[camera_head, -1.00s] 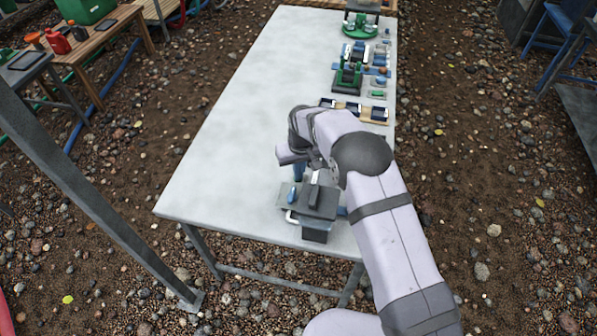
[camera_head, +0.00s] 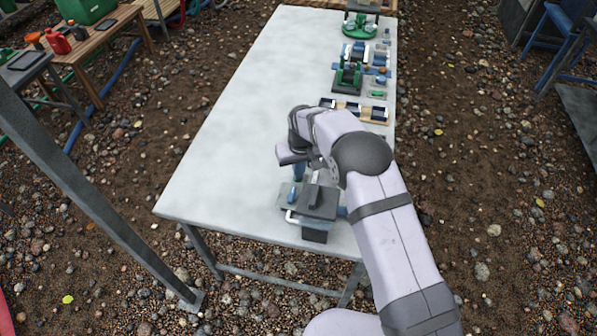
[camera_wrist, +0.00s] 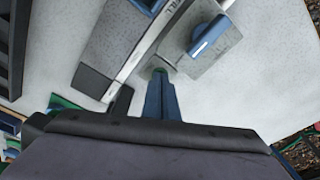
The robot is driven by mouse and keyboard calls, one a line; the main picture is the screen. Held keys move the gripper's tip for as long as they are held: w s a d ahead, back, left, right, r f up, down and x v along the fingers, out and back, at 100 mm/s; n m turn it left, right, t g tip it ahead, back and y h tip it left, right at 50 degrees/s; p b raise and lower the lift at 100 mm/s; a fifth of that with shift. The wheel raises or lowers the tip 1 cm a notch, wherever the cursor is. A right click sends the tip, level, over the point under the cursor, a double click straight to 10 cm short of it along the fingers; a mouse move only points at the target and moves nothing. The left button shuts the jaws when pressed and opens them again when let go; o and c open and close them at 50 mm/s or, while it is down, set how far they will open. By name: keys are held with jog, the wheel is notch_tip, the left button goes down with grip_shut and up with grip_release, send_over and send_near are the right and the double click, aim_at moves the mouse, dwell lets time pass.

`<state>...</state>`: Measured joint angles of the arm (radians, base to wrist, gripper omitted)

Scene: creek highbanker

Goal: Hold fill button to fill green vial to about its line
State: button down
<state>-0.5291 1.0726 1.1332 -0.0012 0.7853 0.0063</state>
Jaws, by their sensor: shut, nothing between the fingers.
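The dispenser (camera_head: 318,204), a dark grey block on a lighter plate, stands at the near end of the pale table. In the wrist view its panel (camera_wrist: 200,70) carries a blue knob (camera_wrist: 207,40) with a white mark, and FILL lettering shows beside it. My gripper (camera_wrist: 160,82) has its blue fingers together with nothing between them. The fingertips point at the panel's lower edge, where a small green part shows; I cannot tell whether it is the button or the vial, or whether they touch it. In the head view my gripper (camera_head: 299,172) is just above the dispenser, partly hidden by my arm. The vial's line and level cannot be seen.
The pale table (camera_head: 235,125) is clear on its left and middle. A wooden rack (camera_head: 354,110) and green and blue fixtures (camera_head: 348,75) line its right side farther back. A grey post (camera_head: 90,185) crosses the left foreground.

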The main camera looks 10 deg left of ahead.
jog(key=shift+r, duration=0.1)
jog(key=shift+r+p, duration=0.65)
jog(key=shift+r, duration=0.35)
